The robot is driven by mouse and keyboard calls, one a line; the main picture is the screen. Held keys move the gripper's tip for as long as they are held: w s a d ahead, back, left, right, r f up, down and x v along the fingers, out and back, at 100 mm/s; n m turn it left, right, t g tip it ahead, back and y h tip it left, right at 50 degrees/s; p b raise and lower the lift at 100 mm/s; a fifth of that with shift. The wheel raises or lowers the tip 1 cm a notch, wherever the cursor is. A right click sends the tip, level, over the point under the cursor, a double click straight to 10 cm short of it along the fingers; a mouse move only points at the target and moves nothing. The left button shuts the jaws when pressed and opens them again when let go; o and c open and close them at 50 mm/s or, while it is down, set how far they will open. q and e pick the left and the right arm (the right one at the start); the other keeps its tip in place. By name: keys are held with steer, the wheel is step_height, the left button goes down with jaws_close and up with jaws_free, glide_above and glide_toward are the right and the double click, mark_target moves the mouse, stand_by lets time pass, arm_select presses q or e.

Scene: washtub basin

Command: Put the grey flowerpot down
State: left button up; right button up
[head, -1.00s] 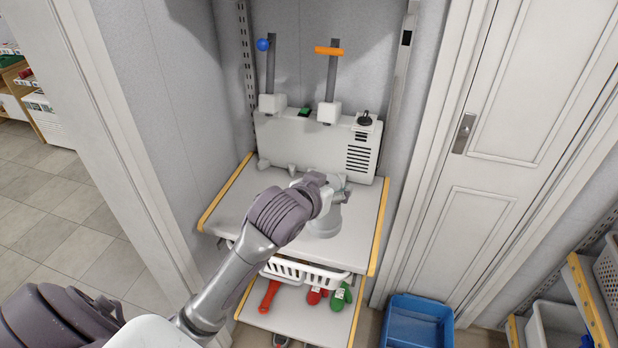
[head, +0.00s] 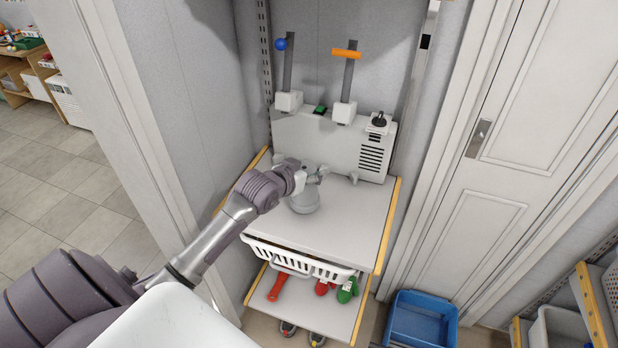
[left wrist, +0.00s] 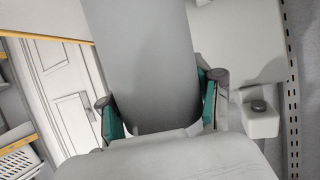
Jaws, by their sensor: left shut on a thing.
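The grey flowerpot (head: 304,203) is over the left middle of the grey upper shelf (head: 345,223), just in front of the white box unit. I cannot tell whether its base touches the shelf. My left gripper (head: 314,176) is at the upper part of the pot and partly hides it. In the left wrist view the pot (left wrist: 150,65) fills the space between the green-padded fingers of my left gripper (left wrist: 160,112), which are shut on it. My right gripper is not in view.
A white box unit (head: 335,146) with two levers, one blue-knobbed (head: 281,45) and one orange-handled (head: 346,54), stands at the back. The shelf's right side is clear. Below are a white basket (head: 300,262) and a lower shelf; a blue bin (head: 421,319) is on the floor.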

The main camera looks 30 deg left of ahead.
mark_target(307, 201)
arm_select(q)
step_height(307, 201, down, 3)
steer(key=shift+r, duration=0.1)
steer(key=shift+d+f, duration=0.1)
steer(key=shift+f, duration=0.15)
steer(key=o, duration=1.5)
steer(key=shift+c, duration=0.2)
